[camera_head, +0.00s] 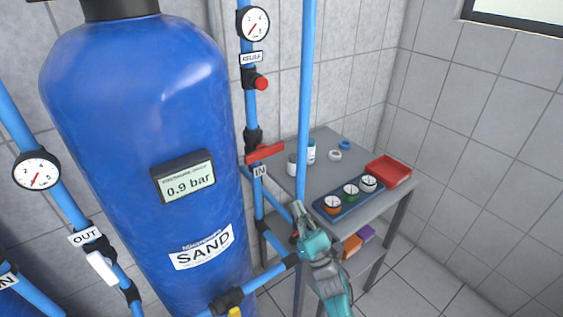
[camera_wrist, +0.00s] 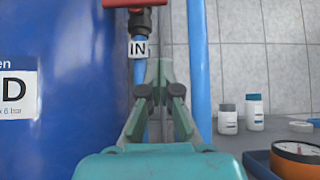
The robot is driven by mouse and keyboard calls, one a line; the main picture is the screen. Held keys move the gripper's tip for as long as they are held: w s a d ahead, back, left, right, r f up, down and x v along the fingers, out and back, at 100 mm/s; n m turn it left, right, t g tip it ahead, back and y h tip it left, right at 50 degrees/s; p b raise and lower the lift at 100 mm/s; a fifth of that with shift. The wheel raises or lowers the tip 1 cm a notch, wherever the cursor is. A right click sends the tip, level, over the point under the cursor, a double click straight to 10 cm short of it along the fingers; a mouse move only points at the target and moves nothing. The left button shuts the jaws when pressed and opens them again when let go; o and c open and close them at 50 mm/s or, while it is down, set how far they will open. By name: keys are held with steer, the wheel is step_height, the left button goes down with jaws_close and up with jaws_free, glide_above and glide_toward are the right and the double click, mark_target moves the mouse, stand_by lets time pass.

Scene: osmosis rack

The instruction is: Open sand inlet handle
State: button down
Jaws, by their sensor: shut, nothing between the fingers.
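The sand inlet handle (camera_head: 265,152) is a red lever on the blue pipe just above the IN label (camera_head: 259,171), right of the blue SAND tank (camera_head: 140,120). It lies crosswise to the pipe. In the wrist view the red handle (camera_wrist: 136,3) is cut off by the top edge, above the IN label (camera_wrist: 138,49). My gripper (camera_head: 298,208) is below and to the right of the handle in the head view, apart from it. In the wrist view my gripper (camera_wrist: 160,66) points up toward the pipe, fingertips together, with nothing held.
A vertical blue pipe (camera_head: 305,90) stands just right of the inlet pipe. A grey table (camera_head: 335,180) behind holds a red tray (camera_head: 388,170), bottles (camera_head: 309,152) and a dark gauge tray (camera_head: 372,198). A red relief knob (camera_head: 261,83) sits above the handle.

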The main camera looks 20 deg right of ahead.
mark_target(265, 152)
steer(key=s+r+x, duration=0.2)
steer(key=x, duration=1)
steer(key=shift+w+d+r, duration=0.25)
steer(key=shift+w+r, duration=0.05)
steer(key=shift+r, duration=0.05)
